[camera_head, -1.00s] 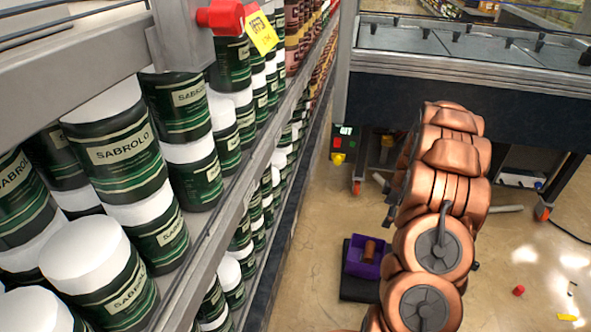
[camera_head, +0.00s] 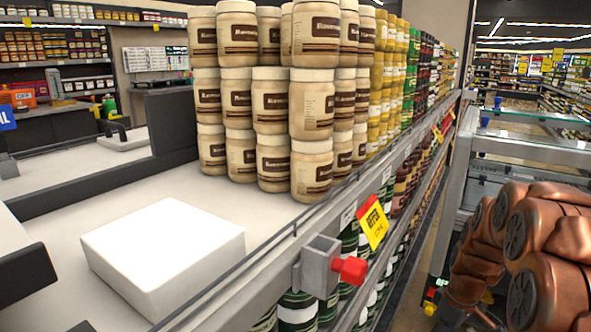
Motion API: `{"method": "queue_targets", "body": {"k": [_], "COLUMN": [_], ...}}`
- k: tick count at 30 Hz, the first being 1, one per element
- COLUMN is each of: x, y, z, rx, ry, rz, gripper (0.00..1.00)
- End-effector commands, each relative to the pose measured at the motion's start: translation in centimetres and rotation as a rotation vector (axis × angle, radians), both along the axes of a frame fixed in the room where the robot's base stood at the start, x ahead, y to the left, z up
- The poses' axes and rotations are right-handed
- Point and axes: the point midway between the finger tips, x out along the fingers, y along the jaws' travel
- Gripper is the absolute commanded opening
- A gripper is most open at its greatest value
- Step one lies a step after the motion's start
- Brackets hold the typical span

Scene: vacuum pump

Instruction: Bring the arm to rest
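My arm (camera_head: 528,248) shows at the lower right as copper-coloured rounded links folded close together. It stands beside the metal-framed glass case on the right. My gripper is not visible in this view, so its state and anything it may hold are hidden.
A shelf with cream jars (camera_head: 312,95) and a white box (camera_head: 165,250) runs along the left and middle. A red knob on a grey bracket (camera_head: 320,266) and a yellow tag (camera_head: 373,224) stick out from its edge. A glass-topped case (camera_head: 545,150) stands at the right.

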Motion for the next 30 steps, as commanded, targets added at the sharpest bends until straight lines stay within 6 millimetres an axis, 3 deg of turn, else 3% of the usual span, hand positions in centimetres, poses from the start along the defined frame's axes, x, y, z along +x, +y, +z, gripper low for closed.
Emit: {"method": "queue_targets", "body": {"k": [1,12,21,30], "x": [-0.7,-7.1,-13.8,-20.9], "y": [1.4,9.4,14.1,17.0], "z": [3.4,16.0,24.8,32.3], "rx": [-0.003,-0.034,-0.076,-0.129], "ry": [0.007,0.076,0.124,0.161], "rz": [-0.012,-0.163,-0.291,-0.424], "gripper": [1.0,1.0,1.0,1.0]}}
